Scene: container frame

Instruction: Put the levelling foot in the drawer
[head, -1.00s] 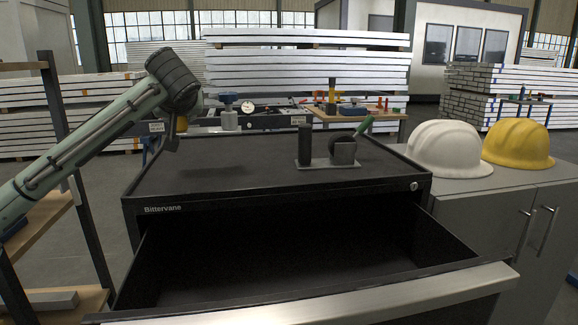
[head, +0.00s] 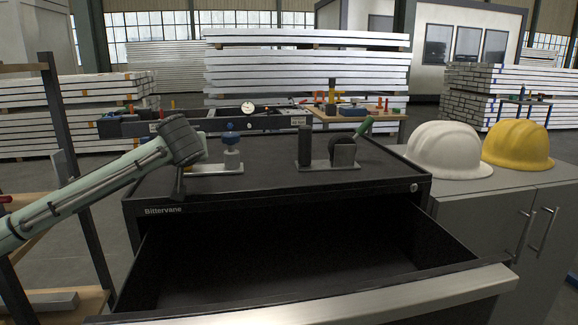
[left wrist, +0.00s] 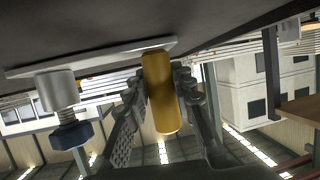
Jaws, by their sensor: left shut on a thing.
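The levelling foot appears to be a piece with a flat plate, a yellow post and a grey post with a blue hex knob (head: 231,138). In the left wrist view the picture is inverted, with the plate (left wrist: 105,58) at the top. My left gripper (left wrist: 162,80) is shut on the yellow post (left wrist: 161,95). In the head view my gripper hides that post. I cannot tell whether the plate touches the cabinet top. The drawer (head: 320,298) below is pulled open and looks empty. My right gripper is not in view.
Another plate with a black post, a grey cup and a green-handled thing (head: 330,165) stands on the cabinet top (head: 270,185). A white helmet (head: 447,150) and a yellow helmet (head: 518,146) sit on the grey cabinet at right. The cabinet top's front is clear.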

